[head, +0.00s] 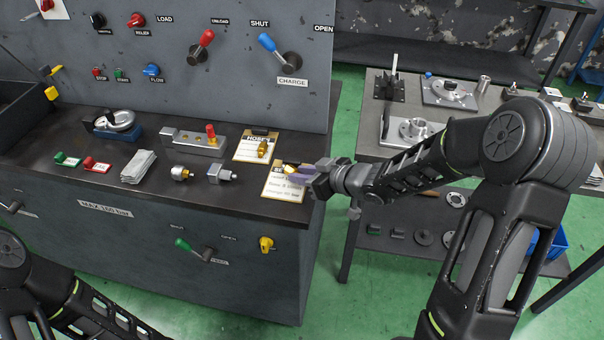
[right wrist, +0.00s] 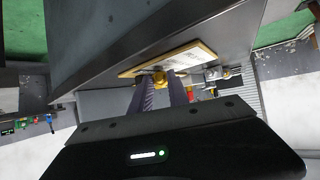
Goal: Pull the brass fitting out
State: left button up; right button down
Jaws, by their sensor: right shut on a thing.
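A brass fitting (head: 289,168) sits at the upper edge of the front card (head: 281,187), near the bench's right front corner. My right gripper (head: 296,171) reaches in from the right, low over this card. In the right wrist view the brass fitting (right wrist: 159,76) shows between the tips of my two purple-grey fingers, which are shut on it. Its lower part is hidden by the fingers.
A grey block with a red-topped plug (head: 190,143), metal couplings (head: 220,174) and a folded cloth (head: 138,166) lie left on the dark bench. An upright lever panel (head: 180,60) stands behind. A side table (head: 440,86) with metal parts is at right, beyond a gap.

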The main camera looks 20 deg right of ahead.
jog(key=c, duration=1.2)
grip_release()
jog(key=p+v, duration=0.1)
jog(key=v, duration=0.6)
jog(key=shift+s+d+r, duration=0.15)
jog(key=shift+s+r, duration=0.05)
jog(key=shift+s, duration=0.1)
